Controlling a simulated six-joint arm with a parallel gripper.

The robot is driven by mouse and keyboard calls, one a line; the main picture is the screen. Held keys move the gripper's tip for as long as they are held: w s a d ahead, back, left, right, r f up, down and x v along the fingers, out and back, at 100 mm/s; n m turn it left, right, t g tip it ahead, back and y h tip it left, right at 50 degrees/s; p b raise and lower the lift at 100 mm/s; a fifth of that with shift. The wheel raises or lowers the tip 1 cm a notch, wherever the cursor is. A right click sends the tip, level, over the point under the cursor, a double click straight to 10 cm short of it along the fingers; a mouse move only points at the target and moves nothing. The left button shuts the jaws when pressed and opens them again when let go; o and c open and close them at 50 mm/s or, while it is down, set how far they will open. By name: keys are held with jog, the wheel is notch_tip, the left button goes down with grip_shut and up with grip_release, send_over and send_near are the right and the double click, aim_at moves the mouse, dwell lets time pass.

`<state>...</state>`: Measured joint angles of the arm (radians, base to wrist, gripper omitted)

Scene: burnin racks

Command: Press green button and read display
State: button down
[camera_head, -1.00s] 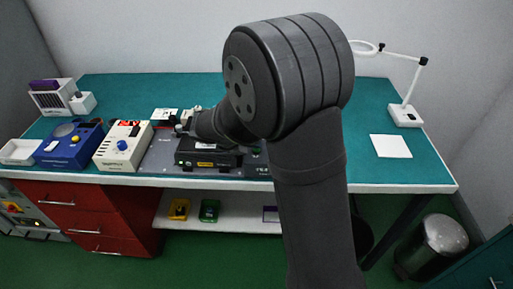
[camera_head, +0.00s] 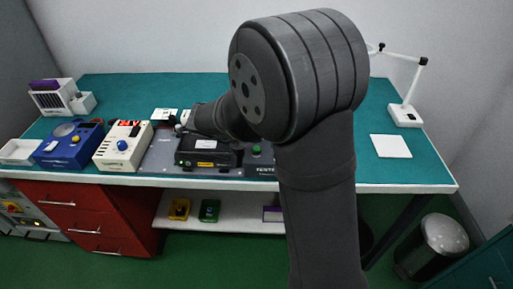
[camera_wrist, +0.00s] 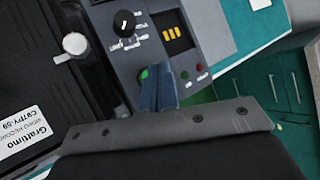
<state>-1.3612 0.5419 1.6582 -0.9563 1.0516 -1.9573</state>
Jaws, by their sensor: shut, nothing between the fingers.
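The green button (camera_head: 256,150) shows on the grey test panel just left of my arm in the head view. In the wrist view the green button (camera_wrist: 145,74) is partly covered by my gripper (camera_wrist: 160,80). My gripper's blue-grey fingers are together and empty, with the tips at the button's right side; I cannot tell if they touch it. The display (camera_wrist: 175,33) is a small dark window with several amber bars, beyond the fingertips; I cannot read it as a value. A black knob (camera_wrist: 125,23) stands beside it. My fingers are not clearly seen in the head view.
A black recorder (camera_head: 205,152) with a white label sits on the panel, left of the button. A white-grey clamp knob (camera_wrist: 75,43) stands close to it. A cream device (camera_head: 123,146) and a blue device (camera_head: 68,146) are farther left. The bench is clear around the white sheet (camera_head: 390,146).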

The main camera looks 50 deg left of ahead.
aim_at(254, 152)
jog(key=shift+r, duration=2.2)
jog(key=shift+f, duration=0.1)
jog(key=shift+r, duration=2)
jog(key=shift+f, duration=0.1)
